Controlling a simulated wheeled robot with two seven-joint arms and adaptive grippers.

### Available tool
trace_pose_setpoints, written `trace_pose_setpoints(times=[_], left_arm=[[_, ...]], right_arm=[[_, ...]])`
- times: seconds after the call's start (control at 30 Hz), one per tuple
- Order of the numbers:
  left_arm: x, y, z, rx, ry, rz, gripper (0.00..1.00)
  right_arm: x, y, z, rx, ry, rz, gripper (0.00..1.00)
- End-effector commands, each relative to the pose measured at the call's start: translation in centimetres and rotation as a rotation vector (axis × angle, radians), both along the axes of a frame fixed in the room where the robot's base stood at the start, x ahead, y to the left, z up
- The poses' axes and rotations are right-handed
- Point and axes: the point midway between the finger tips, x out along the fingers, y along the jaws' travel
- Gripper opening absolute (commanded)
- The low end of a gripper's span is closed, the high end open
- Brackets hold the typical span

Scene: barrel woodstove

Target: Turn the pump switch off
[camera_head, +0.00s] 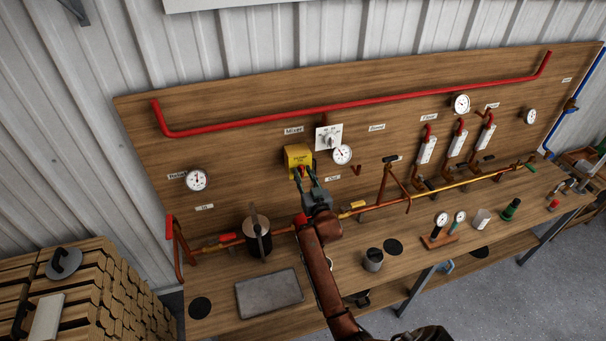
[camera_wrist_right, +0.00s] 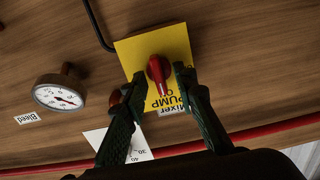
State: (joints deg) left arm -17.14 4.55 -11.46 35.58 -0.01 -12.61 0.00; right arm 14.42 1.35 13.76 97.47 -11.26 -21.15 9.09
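The pump switch is a yellow box (camera_head: 297,155) on the wooden panel, with a red knob (camera_wrist_right: 159,70) on its face. In the right wrist view, "PUMP" lettering (camera_wrist_right: 168,103) shows upside down beside the knob. My right gripper (camera_head: 305,175) is at the box, reaching up from below in the head view. In the wrist view its two fingers (camera_wrist_right: 158,82) are spread, one on each side of the knob. I see a gap to the left finger; whether the right finger touches the knob I cannot tell. My left gripper is not in view.
A white dial (camera_head: 329,138) and a round gauge (camera_head: 342,155) sit just right of the box. A red pipe (camera_head: 350,105) runs above it, and copper and yellow pipes (camera_head: 375,204) run below. The bench holds a dark pot (camera_head: 257,238) and a grey slab (camera_head: 269,293).

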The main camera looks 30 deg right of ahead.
Motion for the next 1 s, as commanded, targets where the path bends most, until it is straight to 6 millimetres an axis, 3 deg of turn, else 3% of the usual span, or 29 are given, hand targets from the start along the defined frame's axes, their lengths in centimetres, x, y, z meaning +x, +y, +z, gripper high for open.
trace_pose_setpoints(times=[0.27,0.67,1.0], left_arm=[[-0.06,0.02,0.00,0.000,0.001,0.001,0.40],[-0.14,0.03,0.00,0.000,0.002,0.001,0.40],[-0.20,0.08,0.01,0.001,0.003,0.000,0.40]], right_arm=[[0.17,-0.05,-0.02,0.000,0.000,0.000,0.26],[0.17,-0.01,-0.04,0.000,0.001,0.000,0.00],[0.19,0.15,-0.06,-0.003,0.002,0.001,0.00]])
